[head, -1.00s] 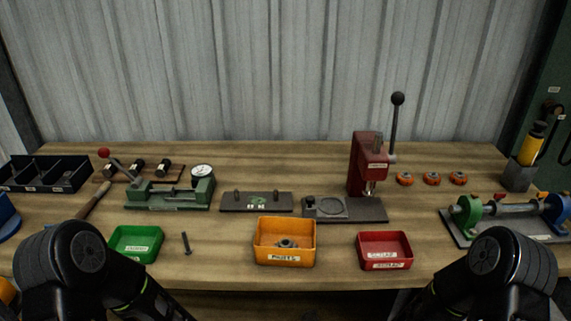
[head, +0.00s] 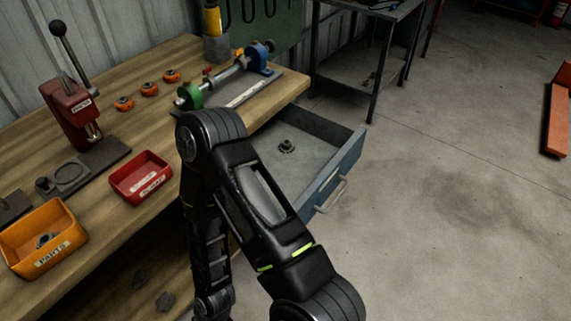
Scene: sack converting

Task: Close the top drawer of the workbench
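The top drawer (head: 340,166) of the workbench (head: 118,200) stands pulled out at the bench's right end. It has a blue-grey front with a light bar handle (head: 331,196). A small dark round part (head: 287,146) lies on the drawer's floor. My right arm crosses in front of the drawer and hides its near left part. The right gripper is not in the picture, and neither is my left arm or gripper.
On the bench are an orange bin (head: 42,238), a red bin (head: 141,178), a red lever press (head: 70,115) and a green-and-blue fixture (head: 228,80). A dark metal table (head: 362,75) stands behind the drawer. The floor right of the drawer is clear.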

